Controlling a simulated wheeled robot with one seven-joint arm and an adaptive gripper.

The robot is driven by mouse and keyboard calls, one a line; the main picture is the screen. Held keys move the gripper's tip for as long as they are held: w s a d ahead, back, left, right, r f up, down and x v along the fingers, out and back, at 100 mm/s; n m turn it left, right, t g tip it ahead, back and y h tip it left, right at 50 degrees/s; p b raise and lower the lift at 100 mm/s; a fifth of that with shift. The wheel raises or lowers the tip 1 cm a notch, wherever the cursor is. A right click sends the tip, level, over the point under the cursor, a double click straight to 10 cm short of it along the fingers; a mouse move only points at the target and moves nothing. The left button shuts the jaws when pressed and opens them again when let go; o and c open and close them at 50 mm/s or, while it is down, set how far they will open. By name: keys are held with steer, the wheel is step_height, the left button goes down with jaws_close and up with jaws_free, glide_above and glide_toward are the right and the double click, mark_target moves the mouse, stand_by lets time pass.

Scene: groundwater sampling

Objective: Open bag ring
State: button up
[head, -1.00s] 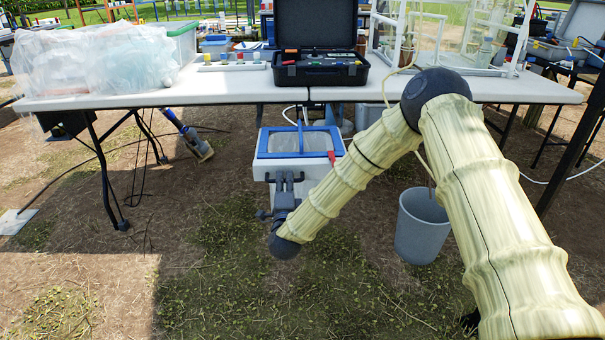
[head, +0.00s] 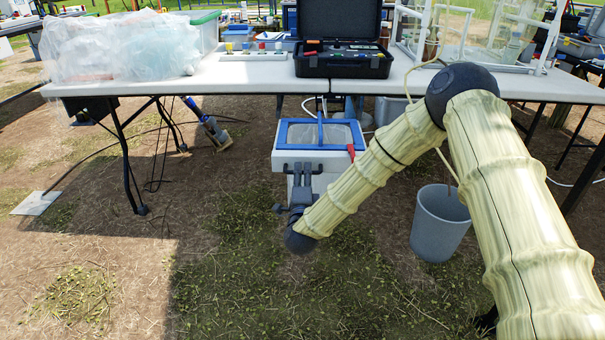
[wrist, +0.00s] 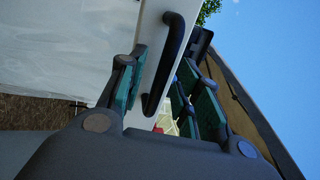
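A white box-shaped bin (head: 313,167) with a blue rectangular frame (head: 283,143) on top stands in front of the table. A pale translucent sheet, perhaps the bag, shows inside the frame; a blue bar crosses it. A red clip (head: 351,150) is at the frame's right side. My gripper (head: 300,172) is at the bin's front, below the frame. In the wrist view, my gripper (wrist: 164,68) is open with its green-padded fingers on either side of a black bar handle (wrist: 173,50). I cannot tell whether either finger touches it.
A white table (head: 200,85) spans behind, holding plastic bags (head: 120,45) and an open black case (head: 342,65). A grey bucket (head: 440,222) stands right of the bin, beyond my arm. The ground left of the bin is mostly clear.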

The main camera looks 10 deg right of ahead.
steer(key=v, duration=1.1)
steer(key=s+d+f+n+g+y, duration=0.1)
steer(key=s+f+n+g+y, duration=0.2)
steer(key=s+f+n+g, duration=0.65)
steer(key=s+d+f+n+y, duration=0.15)
steer(key=s+f, duration=0.55)
steer(key=f, duration=0.7)
steer(key=s+d+f+n+g, duration=0.3)
steer(key=s+d+g, duration=0.1)
steer(key=s, duration=0.6)
steer(key=s+d+f+n+g+h, duration=0.1)
steer(key=s+d+f+n+g, duration=0.25)
steer(key=s, duration=0.55)
steer(key=s+d+f+n+g, duration=0.2)
steer(key=s+d+f+g, duration=0.15)
steer(key=s, duration=0.65)
step_height(320, 180, up, 35)
steer(key=p, duration=3.4)
steer(key=shift+w+d+t, duration=0.2)
steer(key=shift+t, duration=0.15)
